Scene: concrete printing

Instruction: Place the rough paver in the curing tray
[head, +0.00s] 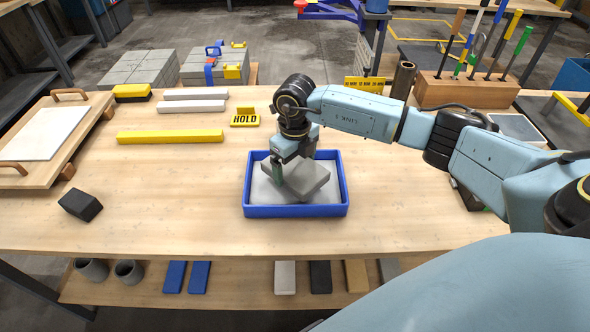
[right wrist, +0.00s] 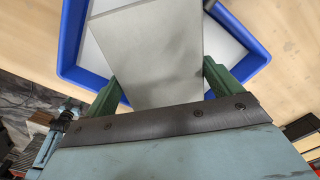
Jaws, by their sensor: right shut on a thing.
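The rough paver (head: 304,181) is a grey slab over the curing tray, with its corner turned relative to the tray's sides. The curing tray (head: 297,211) is blue with a pale grey floor and stands near the table's front edge. My right gripper (head: 292,173) is over the tray, shut on the paver. I cannot tell whether the paver touches the tray floor. My left gripper is not in view.
A black block (head: 80,204) lies at the left front of the table. A wooden tool block (head: 465,91) stands at the back right.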

